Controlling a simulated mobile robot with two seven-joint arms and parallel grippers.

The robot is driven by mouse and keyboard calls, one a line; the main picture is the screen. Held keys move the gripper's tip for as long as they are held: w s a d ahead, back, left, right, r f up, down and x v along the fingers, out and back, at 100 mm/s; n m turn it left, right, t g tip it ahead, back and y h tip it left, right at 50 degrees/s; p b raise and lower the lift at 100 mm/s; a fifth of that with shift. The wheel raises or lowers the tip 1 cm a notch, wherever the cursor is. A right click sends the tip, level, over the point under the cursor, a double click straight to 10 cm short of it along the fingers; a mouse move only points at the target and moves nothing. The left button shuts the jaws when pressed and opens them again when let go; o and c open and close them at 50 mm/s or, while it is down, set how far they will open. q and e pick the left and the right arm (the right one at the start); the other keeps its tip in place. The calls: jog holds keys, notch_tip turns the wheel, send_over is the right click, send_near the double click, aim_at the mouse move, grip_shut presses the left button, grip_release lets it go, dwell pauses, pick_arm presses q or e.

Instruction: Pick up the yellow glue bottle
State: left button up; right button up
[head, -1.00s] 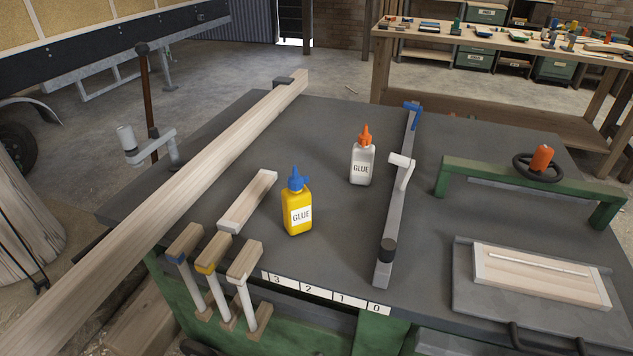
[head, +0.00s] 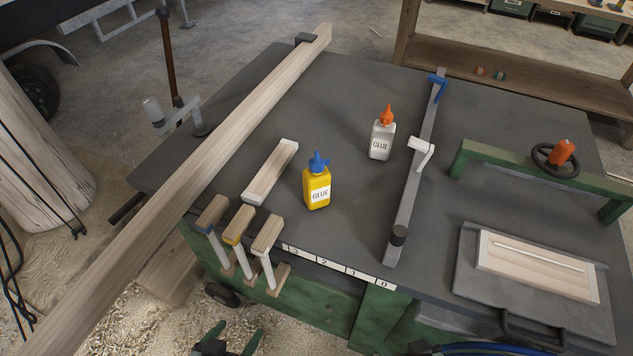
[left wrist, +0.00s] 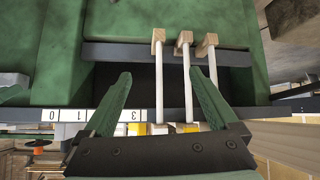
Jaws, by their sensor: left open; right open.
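The yellow glue bottle (head: 317,188) with a blue cap stands upright on the dark grey workbench top, near its front edge. A white glue bottle (head: 381,140) with an orange cap stands behind it to the right. My left gripper (head: 238,335) is at the bottom of the head view, low in front of the bench and apart from the bottle. In the left wrist view its two green fingers (left wrist: 160,95) are spread and empty, facing the bench front. My right gripper is not in view.
A metal clamp bar (head: 411,190) lies to the right. A green press frame (head: 530,175) is farther right.

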pick_arm(q)
jog(key=w+d+r+m+g+h, duration=0.1)
jog(key=w+d+r+g+h, duration=0.3)
jog(key=d, duration=0.3)
jog(key=w+d+r+m+g+h, duration=0.1)
jog(key=w+d+r+g+h, duration=0.2)
jog(key=d+r+g+h, duration=0.3)
jog(key=m+t+y, duration=0.4)
jog(key=m, duration=0.6)
send_near(305, 186)
jog(key=x, duration=0.9)
jog(key=shift+d, duration=0.1)
jog(key=shift+x, duration=2.65)
jog(key=shift+f, duration=0.2)
jog(key=shift+c, duration=0.4)
grip_shut()
jog(key=shift+r, duration=0.1)
